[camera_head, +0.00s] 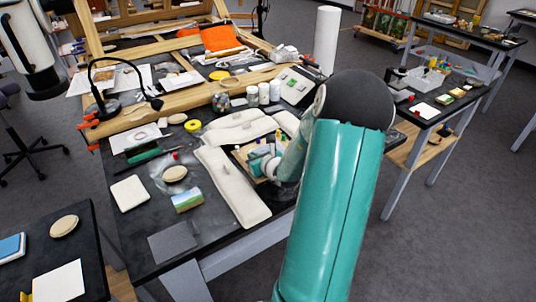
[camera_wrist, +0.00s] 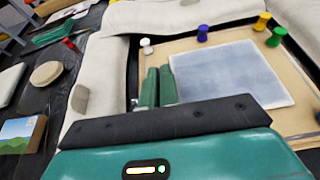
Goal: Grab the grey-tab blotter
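A long off-white padded strip (camera_head: 232,190) lies on the black table, left of a small wooden board. A small grey-beige tab (camera_wrist: 80,98) sits on its top in the wrist view. It is the only tabbed pad I can make out; I cannot confirm that it is the blotter. My gripper (camera_wrist: 159,72) is over the board's left part, to the right of the padded strip. Its two green fingers are together with nothing visible between them. In the head view my arm and wrist hide much of the board.
The board (camera_wrist: 295,118) carries a blue-grey sheet (camera_wrist: 232,75) and several coloured pins. More off-white pads (camera_head: 240,132) lie behind it. A round beige disc (camera_wrist: 46,73) and a small landscape picture (camera_head: 187,201) lie left of the strip. Jars (camera_head: 263,93) stand farther back.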

